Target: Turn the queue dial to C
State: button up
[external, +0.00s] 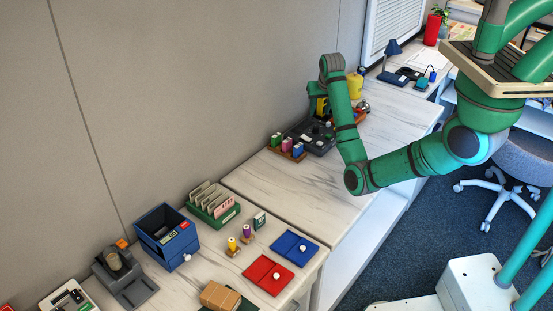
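A dark console (304,137) with small raised parts on top lies on the far bench against the wall, in the external view. The queue dial and its letters are too small to make out, so I cannot tell which setting it shows. My arm reaches over the bench from the right and bends down at the wrist. My gripper (319,112) is above the back of the console, partly hidden by my own arm. I cannot tell whether its fingers are open or shut, or whether they touch anything.
A small rack (287,150) with coloured items stands at the console's front left. A yellow container (355,84) stands behind my forearm. The near bench holds a blue bin (167,238), a green card rack (213,208), and red (269,275) and blue (294,247) trays. The bench middle (268,186) is clear.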

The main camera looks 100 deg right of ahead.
jog(key=shift+a+r, duration=0.15)
jog(key=shift+a, duration=0.35)
dwell(0.7)
